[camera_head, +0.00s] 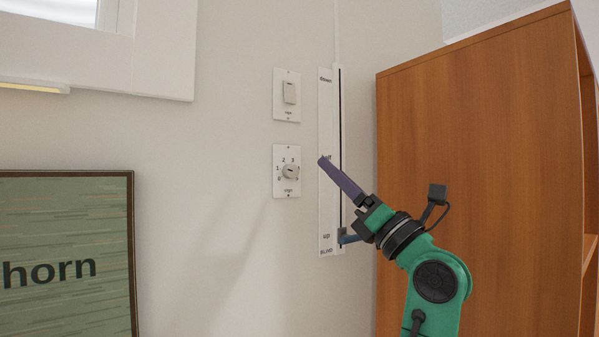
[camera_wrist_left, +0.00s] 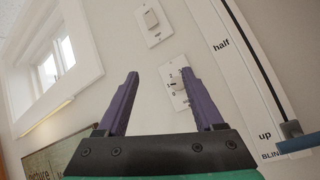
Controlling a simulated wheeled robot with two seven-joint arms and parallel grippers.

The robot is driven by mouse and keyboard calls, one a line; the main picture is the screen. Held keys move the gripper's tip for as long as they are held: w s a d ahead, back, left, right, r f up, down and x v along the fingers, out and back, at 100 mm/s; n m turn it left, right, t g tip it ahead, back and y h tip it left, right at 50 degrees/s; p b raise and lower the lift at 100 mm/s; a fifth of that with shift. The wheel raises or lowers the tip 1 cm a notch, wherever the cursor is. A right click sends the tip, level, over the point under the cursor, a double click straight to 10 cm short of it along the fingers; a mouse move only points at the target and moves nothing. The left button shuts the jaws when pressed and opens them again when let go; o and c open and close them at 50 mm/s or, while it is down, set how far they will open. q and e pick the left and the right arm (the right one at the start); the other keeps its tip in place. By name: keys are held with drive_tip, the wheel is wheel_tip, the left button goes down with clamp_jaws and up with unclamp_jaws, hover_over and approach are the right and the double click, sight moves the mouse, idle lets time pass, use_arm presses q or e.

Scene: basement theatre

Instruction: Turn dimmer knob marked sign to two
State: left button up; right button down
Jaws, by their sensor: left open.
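The dimmer knob (camera_head: 290,171) is a round pale knob on a white wall plate (camera_head: 287,191), with numbers around it and a small "sign" label below. Its setting is too small to read surely. In the left wrist view the dimmer plate (camera_wrist_left: 177,98) shows between the fingers, and the right-hand finger partly hides the knob. My left gripper (camera_wrist_left: 158,73) is open and empty, its two purple fingers pointing at the wall. In the head view my left gripper (camera_head: 323,162) is right of the knob, apart from it, with one finger clearly visible. My right gripper is not in view.
A switch plate (camera_head: 287,96) is above the dimmer. A vertical blind slider track (camera_head: 327,200) runs right of it, with its blue handle (camera_head: 350,239) low near "up". A wooden cabinet (camera_head: 470,140) stands at right. A framed sign (camera_head: 65,250) is at lower left.

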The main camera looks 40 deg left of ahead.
sight(293, 170)
use_arm(q)
drive_tip(key=s+d+r+n+t+h, duration=0.2)
drive_tip(key=s+d+h, duration=0.1)
drive_tip(key=h, duration=0.5)
drive_tip(key=p+x, duration=0.1)
drive_tip(key=x, duration=0.3)
drive_tip(key=p+x, duration=0.2)
drive_tip(key=x, duration=0.3)
drive_tip(key=p+x, duration=0.2)
drive_tip(key=x, duration=0.3)
drive_tip(key=shift+s+a+f, duration=0.1)
drive_tip(key=shift+a+f, duration=0.3)
clamp_jaws()
